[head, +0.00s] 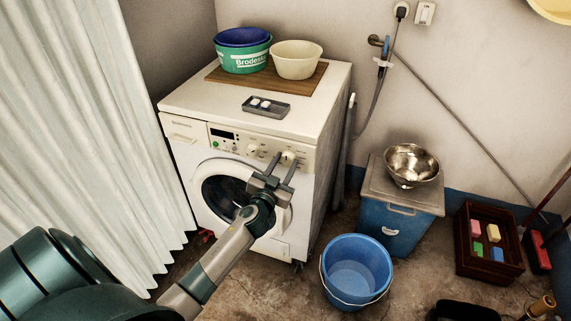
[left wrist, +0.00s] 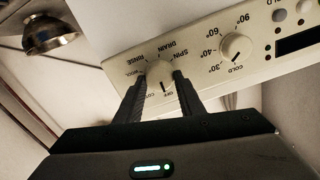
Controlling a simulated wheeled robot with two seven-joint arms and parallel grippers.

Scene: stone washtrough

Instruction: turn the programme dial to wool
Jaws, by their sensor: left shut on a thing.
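The washing machine (head: 188,133) has a cream control panel with a round programme dial (head: 289,156) near its right end. In the left wrist view the programme dial (left wrist: 160,75) appears upside down, ringed by words including wool, rinse, drain, spin and off. Its dark mark appears to point toward off. My left gripper (head: 281,160) is at the panel, its two fingers on either side of the dial; in the left wrist view the left gripper (left wrist: 161,78) is shut on it. The fingers hide part of the dial's rim. My right gripper is not in view.
A temperature dial (left wrist: 236,46) sits beside the programme dial. On the machine's top are a grey tray (head: 266,107), a green tub (head: 243,60) and a cream bowl (head: 297,60). A blue bucket (head: 356,272) stands on the floor to the right. A white curtain (head: 90,130) hangs at left.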

